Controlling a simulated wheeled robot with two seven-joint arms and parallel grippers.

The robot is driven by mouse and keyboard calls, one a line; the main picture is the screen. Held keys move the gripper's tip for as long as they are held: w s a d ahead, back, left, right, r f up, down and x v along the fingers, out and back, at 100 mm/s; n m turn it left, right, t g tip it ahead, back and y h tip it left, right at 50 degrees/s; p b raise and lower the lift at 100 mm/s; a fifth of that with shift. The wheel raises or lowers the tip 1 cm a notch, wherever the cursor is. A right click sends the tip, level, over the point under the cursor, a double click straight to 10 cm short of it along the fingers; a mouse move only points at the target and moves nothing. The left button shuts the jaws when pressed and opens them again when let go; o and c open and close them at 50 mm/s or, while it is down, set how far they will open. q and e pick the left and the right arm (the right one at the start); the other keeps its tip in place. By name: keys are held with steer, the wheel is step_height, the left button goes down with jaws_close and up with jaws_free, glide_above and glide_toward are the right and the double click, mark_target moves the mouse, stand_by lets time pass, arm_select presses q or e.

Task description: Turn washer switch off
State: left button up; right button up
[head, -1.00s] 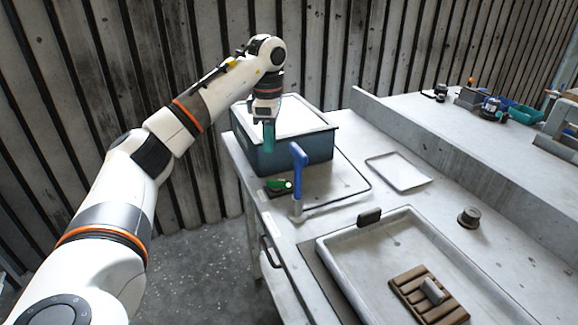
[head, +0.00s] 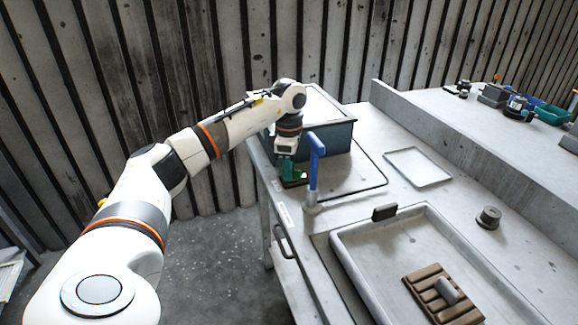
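The washer is a dark blue-grey box (head: 328,142) with a pale top at the back left of the bench. A small green switch (head: 300,175) sits on the bench surface in front of it, partly hidden by my gripper. My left gripper (head: 288,178) points down with teal fingers right at the green switch. They look close to it or touching, and I cannot tell whether they are open or shut. A blue-handled upright lever or tap (head: 315,165) stands just to the right. My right gripper is not in view.
A white tray (head: 345,245) holding a brown slatted block (head: 442,292) is at the front right. A dark knob (head: 488,218) and a flat pale plate (head: 418,167) lie on the bench. A raised ledge (head: 440,110) runs behind. Open floor lies left.

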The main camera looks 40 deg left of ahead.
arm_select(q)
jaws_close()
stand_by(0.3)
steer(key=shift+s+r+n+p, duration=0.1)
steer(key=shift+r+n+p, duration=0.05)
steer(key=shift+n+p, duration=0.95)
steer(key=n+p, duration=0.1)
steer(key=n, duration=0.1)
steer(key=shift+d+n, duration=0.1)
steer(key=shift+n, duration=0.3)
steer(key=n+p, duration=0.1)
steer(key=n, duration=0.2)
steer(key=shift+d+n+p, duration=0.1)
steer(key=shift+n+p, duration=0.2)
steer(key=shift+p, duration=0.05)
steer(key=shift+d+n+p, duration=0.1)
steer(key=shift+n+p, duration=0.45)
steer(key=shift+n, duration=1.25)
